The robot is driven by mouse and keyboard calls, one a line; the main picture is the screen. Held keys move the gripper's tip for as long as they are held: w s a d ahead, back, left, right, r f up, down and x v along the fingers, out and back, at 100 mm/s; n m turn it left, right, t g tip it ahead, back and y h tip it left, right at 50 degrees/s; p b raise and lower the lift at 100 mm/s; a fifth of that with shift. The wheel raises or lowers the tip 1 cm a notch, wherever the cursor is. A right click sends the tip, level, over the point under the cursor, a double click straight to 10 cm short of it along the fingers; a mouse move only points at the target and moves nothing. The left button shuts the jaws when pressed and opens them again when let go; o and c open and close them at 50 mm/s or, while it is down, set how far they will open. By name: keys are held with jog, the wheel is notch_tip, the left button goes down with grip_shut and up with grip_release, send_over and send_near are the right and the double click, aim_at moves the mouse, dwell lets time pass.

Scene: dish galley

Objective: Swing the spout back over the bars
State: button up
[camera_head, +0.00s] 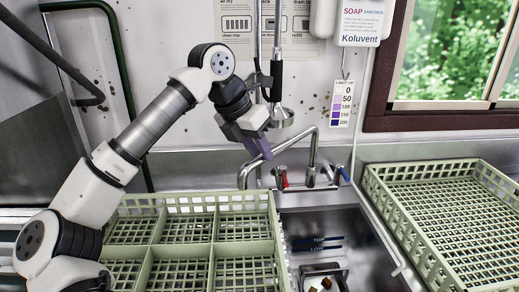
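The chrome spout (275,154) rises from the tap at the back of the sink (345,235). It reaches left, and its bent-down end is near the back edge of the left green rack (240,198). My gripper (262,150) is just above and behind the spout's arm, with its purple-grey fingers pointing down. I cannot tell whether they touch the spout, or how far apart they are. Two dark blue bars (316,242) are marked on the sink's inner wall, right of the spout's end. I cannot tell whether these are the bars meant.
A red tap handle (284,179) and a blue one (344,173) flank the spout's base. A hanging spray head (281,117) is close to my gripper. Another green rack (455,215) stands at right. A small tray with brown bits (323,278) sits low in the sink.

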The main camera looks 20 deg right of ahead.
jog(key=shift+o, duration=1.4)
jog(key=shift+w+a, duration=0.1)
jog(key=shift+a, duration=0.05)
jog(key=b+v, duration=0.2)
jog(key=v, duration=1.1)
jog(key=shift+r, duration=0.35)
jog(key=shift+a+f, duration=0.1)
jog(key=shift+f, duration=0.05)
